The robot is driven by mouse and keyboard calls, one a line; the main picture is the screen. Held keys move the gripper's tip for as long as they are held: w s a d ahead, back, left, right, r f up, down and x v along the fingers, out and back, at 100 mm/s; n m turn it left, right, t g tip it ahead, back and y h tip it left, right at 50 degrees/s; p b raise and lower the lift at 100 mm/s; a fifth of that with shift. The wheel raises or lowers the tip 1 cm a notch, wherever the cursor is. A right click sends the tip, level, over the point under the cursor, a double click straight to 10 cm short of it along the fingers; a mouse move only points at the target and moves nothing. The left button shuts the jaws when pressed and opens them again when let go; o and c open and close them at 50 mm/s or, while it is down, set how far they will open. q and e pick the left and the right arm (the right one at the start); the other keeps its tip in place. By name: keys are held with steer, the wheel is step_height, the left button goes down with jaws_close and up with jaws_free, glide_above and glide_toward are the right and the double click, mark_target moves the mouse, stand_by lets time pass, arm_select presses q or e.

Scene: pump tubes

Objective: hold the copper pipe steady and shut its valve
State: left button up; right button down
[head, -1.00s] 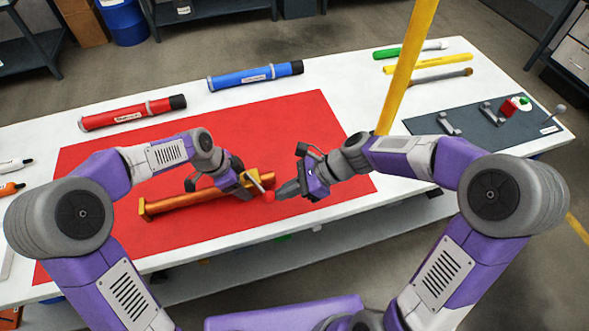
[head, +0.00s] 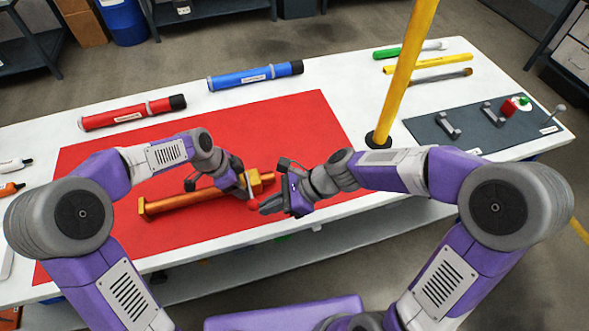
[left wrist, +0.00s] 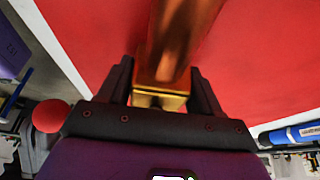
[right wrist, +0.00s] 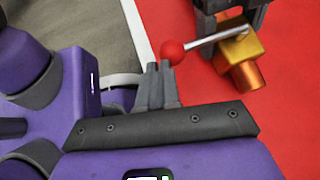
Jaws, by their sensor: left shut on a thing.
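The copper pipe (head: 190,202) lies on the red mat, with a brass valve block (head: 264,177) at its right end. My left gripper (head: 240,182) is shut on the pipe by the valve. In the left wrist view the fingers stand either side of the brass block (left wrist: 160,95) below the pipe (left wrist: 178,40). The valve's metal lever (right wrist: 215,38) ends in a red ball (right wrist: 172,52) and points toward the table's near edge. My right gripper (right wrist: 156,85) has its fingers together, their tips at the ball; contact is hard to judge. The ball also shows in the left wrist view (left wrist: 50,116).
The red mat (head: 290,120) is clear beyond the pipe. A red tube (head: 130,112) and a blue tube (head: 255,76) lie at the back. A yellow post (head: 403,80) rises behind my right arm. A dark tray (head: 470,135) with brackets lies at the right.

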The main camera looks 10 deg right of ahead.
arm_select(q)
steer(key=shift+d+r, duration=0.1)
steer(key=shift+d, duration=0.1)
arm_select(e)
steer(key=shift+s+a, duration=0.1)
steer(key=shift+a, duration=0.1)
arm_select(q)
steer(key=shift+s, duration=0.1)
arm_select(e)
steer(key=shift+w+d, duration=0.2)
steer(key=shift+w, duration=0.65)
arm_select(q)
steer(key=shift+a, duration=0.15)
arm_select(e)
steer(key=s+d+r, duration=0.4)
steer(key=d+r, duration=0.2)
steer(key=d, duration=0.1)
steer(key=shift+r, duration=0.1)
arm_select(q)
steer(key=o, duration=1.7)
